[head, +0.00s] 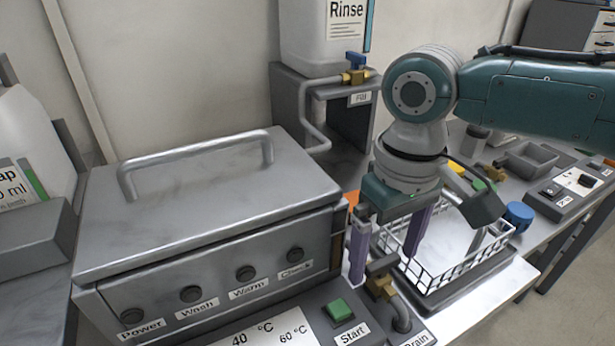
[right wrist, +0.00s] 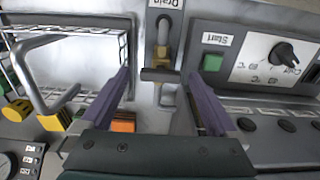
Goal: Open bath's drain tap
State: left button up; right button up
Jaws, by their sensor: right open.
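The bath (head: 215,195) is a grey metal box with its lid down and a bar handle on top. Its drain tap (head: 381,284) is a brass valve on a grey pipe at the bath's right end, near the "Drain" label (head: 418,340). In the right wrist view the tap (right wrist: 161,60) has a grey-brown handle (right wrist: 158,75) lying crosswise to the pipe. My right gripper (head: 384,268) is open, pointing down, with one purple finger on each side of the tap. In the right wrist view both fingers (right wrist: 160,80) stand apart from the handle. My left gripper is out of view.
A wire basket (head: 450,265) stands close to the right of the gripper. The control panel with a green Start button (head: 339,310) is in front. A Rinse container (head: 322,40) with a blue-handled fill tap (head: 355,68) stands behind. An orange item (right wrist: 123,126) is near the fingers.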

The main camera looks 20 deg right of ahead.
jog(key=shift+c, duration=0.3)
jog(key=c, duration=1.3)
